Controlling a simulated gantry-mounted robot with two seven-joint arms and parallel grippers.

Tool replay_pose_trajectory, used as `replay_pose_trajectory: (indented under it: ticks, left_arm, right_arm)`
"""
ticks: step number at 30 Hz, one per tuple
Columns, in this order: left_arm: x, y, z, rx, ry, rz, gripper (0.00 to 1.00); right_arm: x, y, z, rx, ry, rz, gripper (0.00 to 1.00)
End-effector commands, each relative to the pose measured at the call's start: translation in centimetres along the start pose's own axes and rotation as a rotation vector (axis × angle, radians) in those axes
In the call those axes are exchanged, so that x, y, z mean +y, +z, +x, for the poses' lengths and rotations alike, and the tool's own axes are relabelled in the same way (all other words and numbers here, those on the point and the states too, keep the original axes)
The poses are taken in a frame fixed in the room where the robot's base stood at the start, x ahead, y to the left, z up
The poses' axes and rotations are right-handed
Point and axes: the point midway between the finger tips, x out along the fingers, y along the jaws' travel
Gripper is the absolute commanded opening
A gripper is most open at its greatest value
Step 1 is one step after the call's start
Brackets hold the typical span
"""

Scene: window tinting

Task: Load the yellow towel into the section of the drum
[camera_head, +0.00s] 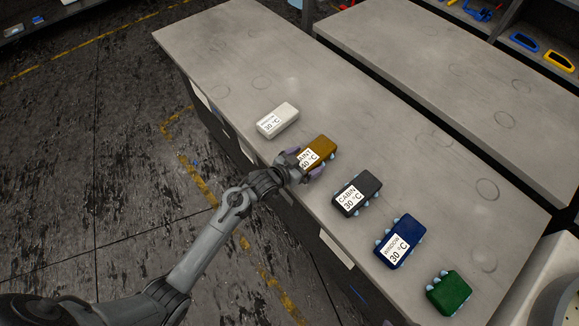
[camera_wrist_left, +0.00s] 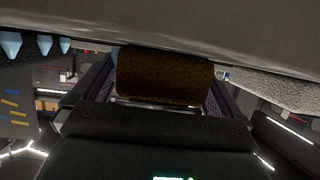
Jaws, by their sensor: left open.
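The yellow towel (camera_head: 322,147), a brownish-yellow folded block with a white label, lies on the grey table, second from the left in a row. My left gripper (camera_head: 304,163) is at its near side, with its open fingers on either side of the labelled end. In the left wrist view the towel (camera_wrist_left: 165,78) shows dark brown between the two fingers; whether they touch it I cannot tell. My right gripper is not in view. I cannot make out the drum with certainty; a pale curved thing (camera_head: 538,272) stands at the lower right, partly cut off.
On the table (camera_head: 225,62) lie a white towel (camera_head: 278,119), a black one (camera_head: 357,193), a blue one (camera_head: 399,241) and a green one (camera_head: 449,292). A second grey table (camera_head: 440,80) stands behind a narrow gap. The table's far left part is clear.

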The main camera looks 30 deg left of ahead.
Motion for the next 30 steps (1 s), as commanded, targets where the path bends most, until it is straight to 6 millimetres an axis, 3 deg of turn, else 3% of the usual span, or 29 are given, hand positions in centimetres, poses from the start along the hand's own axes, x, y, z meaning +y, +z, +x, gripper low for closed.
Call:
replay_pose_trajectory:
  ticks: [9, 20, 26, 30]
  left_arm:
    - [-0.4, -0.6, -6.0, -0.002, 0.0, 0.001, 1.0]
    - [-0.3, -0.4, -9.1, -0.01, -0.004, 0.001, 1.0]
    - [0.7, 1.8, -12.1, -0.161, -0.063, 0.013, 1.0]
    - [2.1, 4.2, -16.9, -0.366, -0.124, 0.005, 1.0]
  right_arm:
    - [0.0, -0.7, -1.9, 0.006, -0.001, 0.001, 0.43]
    - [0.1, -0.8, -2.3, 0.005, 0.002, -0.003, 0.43]
    - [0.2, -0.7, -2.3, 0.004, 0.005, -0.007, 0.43]
    - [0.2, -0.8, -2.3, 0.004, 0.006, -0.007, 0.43]
